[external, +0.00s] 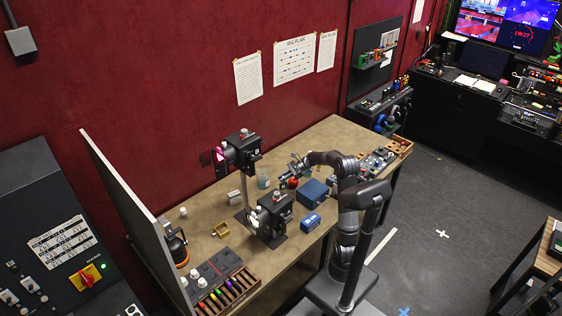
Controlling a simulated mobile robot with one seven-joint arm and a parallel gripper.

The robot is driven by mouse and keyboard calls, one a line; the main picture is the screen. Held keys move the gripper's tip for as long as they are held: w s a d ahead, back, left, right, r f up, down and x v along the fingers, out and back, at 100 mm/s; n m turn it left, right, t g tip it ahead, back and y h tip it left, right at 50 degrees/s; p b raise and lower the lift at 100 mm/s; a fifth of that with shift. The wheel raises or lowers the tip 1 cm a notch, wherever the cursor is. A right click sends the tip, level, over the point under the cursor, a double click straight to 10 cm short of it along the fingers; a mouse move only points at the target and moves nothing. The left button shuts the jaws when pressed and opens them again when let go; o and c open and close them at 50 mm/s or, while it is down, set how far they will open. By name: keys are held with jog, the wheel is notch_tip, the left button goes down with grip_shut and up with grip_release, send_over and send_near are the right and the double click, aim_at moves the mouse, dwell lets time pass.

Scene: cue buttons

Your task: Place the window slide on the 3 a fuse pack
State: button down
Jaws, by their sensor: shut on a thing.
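My gripper (294,170) is over the far middle of the workbench, at the end of my arm reaching in from the right. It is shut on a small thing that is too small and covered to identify. A red round object (292,183) shows just below the gripper; I cannot tell whether they touch. I cannot make out the window slide for sure. A small blue box with a pale label (311,222) lies near the front edge, and a small whitish block (234,197) stands farther left. I cannot read which, if either, is the 3 A fuse pack.
Two black lamp-like devices on stands, one tall (242,150) and one low (271,214), rise left of my gripper. A larger blue case (313,192) and a glass jar (263,180) are close by. A wooden rack of coloured pens (229,293) fills the front left.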

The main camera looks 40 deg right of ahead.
notch_tip(320, 180, down, 6)
jog(key=w+a, duration=0.2)
jog(key=shift+a, duration=0.25)
jog(key=c, duration=1.4)
grip_release()
jog(key=shift+f, duration=0.1)
jog(key=v, duration=1.2)
